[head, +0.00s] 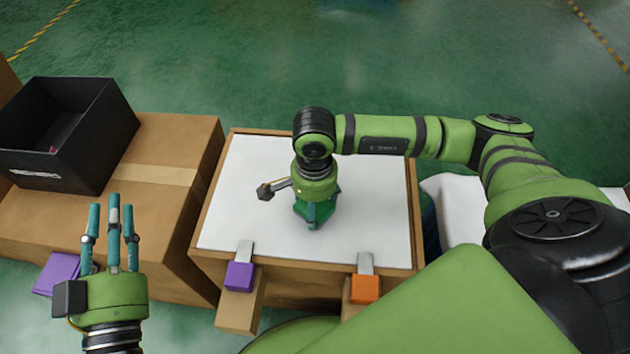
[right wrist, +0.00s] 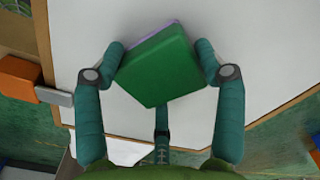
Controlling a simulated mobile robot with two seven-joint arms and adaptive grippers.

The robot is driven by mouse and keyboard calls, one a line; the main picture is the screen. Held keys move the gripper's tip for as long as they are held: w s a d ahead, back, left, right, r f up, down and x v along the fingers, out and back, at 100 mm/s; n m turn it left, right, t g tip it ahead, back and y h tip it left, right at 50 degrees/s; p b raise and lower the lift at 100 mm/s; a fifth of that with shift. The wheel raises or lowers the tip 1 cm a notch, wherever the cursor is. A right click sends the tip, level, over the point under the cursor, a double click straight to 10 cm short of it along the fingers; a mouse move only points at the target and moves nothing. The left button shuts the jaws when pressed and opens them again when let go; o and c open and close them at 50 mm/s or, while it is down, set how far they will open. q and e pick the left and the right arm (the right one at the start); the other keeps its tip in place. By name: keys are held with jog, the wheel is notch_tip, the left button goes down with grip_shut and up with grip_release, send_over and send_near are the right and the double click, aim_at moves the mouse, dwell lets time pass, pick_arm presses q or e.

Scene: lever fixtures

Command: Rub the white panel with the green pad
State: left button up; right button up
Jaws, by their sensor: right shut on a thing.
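The white panel (head: 260,190) lies flat in a wooden frame in the middle of the head view. Its white surface fills much of the right wrist view (right wrist: 232,30). My right gripper (right wrist: 163,62) is shut on the green pad (right wrist: 160,68), which has a thin purple layer on its far side. In the head view the right gripper (head: 315,218) is over the middle of the panel, and the pad is mostly hidden under it. I cannot tell whether the pad touches the panel. My left gripper (head: 113,215) is open and empty at the lower left, beside the cardboard box.
A purple lever block (head: 239,276) and an orange lever block (head: 365,289) sit at the panel's front edge. A black bin (head: 62,140) stands on a cardboard box (head: 165,150) at left. A purple block (head: 57,273) is beside the left gripper.

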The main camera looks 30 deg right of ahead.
jog(key=shift+s+a+f, duration=0.1)
jog(key=shift+s+a, duration=0.4)
jog(key=shift+s, duration=0.15)
jog(key=shift+s+a+f, duration=0.1)
jog(key=shift+s+a, duration=0.35)
jog(key=shift+s, duration=0.2)
jog(key=shift+w+d+r+b, duration=0.15)
jog(key=shift+w+d+b, duration=0.4)
jog(key=shift+w, duration=0.2)
jog(key=shift+w+d+r+b, duration=0.1)
jog(key=shift+w+d+b, duration=0.4)
jog(key=shift+w, duration=0.25)
jog(key=shift+w+d+f+b, duration=0.15)
jog(key=shift+w+d+b, duration=0.45)
jog(key=shift+w, duration=0.2)
jog(key=shift+w+d+b, duration=0.55)
jog(key=shift+w+d, duration=0.35)
jog(key=shift+w, duration=0.25)
jog(key=shift+w+d+b, duration=0.35)
jog(key=shift+w+d, duration=0.25)
jog(key=shift+w, duration=0.2)
jog(key=shift+r, duration=0.3)
jog(key=shift+r+p, duration=2.15)
jog(key=shift+r, duration=0.75)
